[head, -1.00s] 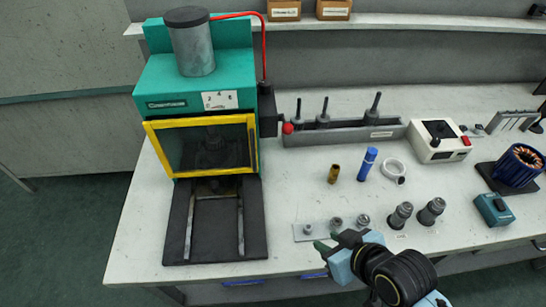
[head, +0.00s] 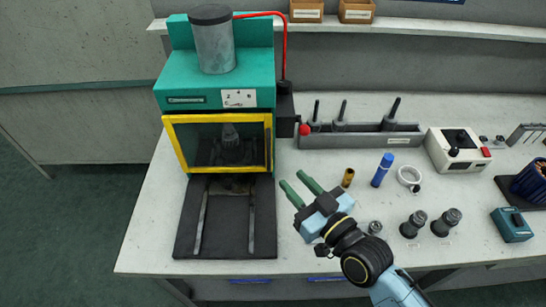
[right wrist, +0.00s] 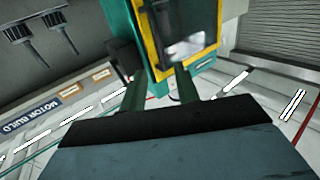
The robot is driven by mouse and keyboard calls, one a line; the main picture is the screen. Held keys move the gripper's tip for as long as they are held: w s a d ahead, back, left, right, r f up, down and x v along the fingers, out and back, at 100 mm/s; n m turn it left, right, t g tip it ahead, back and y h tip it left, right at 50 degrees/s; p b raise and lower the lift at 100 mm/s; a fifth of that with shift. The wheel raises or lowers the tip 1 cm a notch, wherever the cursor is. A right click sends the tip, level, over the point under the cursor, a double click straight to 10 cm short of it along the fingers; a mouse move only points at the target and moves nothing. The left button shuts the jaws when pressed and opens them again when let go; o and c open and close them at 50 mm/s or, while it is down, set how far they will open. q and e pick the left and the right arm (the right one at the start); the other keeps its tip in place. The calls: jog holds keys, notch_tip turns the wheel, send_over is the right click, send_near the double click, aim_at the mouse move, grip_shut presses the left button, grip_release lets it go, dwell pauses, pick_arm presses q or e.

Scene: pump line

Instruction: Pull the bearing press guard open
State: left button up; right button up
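The bearing press (head: 215,72) is a teal machine with a grey cylinder on top, at the left of the bench in the head view. Its guard (head: 220,145) is a dark see-through panel in a yellow frame, standing upright across the press front. The guard also shows at the top of the right wrist view (right wrist: 185,35). My right gripper (head: 301,186) is open and empty, with green fingers apart, right of the press base and short of the guard. In the right wrist view its fingers (right wrist: 160,92) point toward the press. My left gripper is out of view.
A black base with two rails (head: 225,225) extends in front of the press. A red knob (head: 305,130) sits on its right. A grey tool rack (head: 360,137), brass piece (head: 348,177), blue cylinder (head: 382,170) and white meter (head: 458,150) stand right of it.

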aim_at(270, 156)
jog(key=x, duration=0.9)
grip_shut()
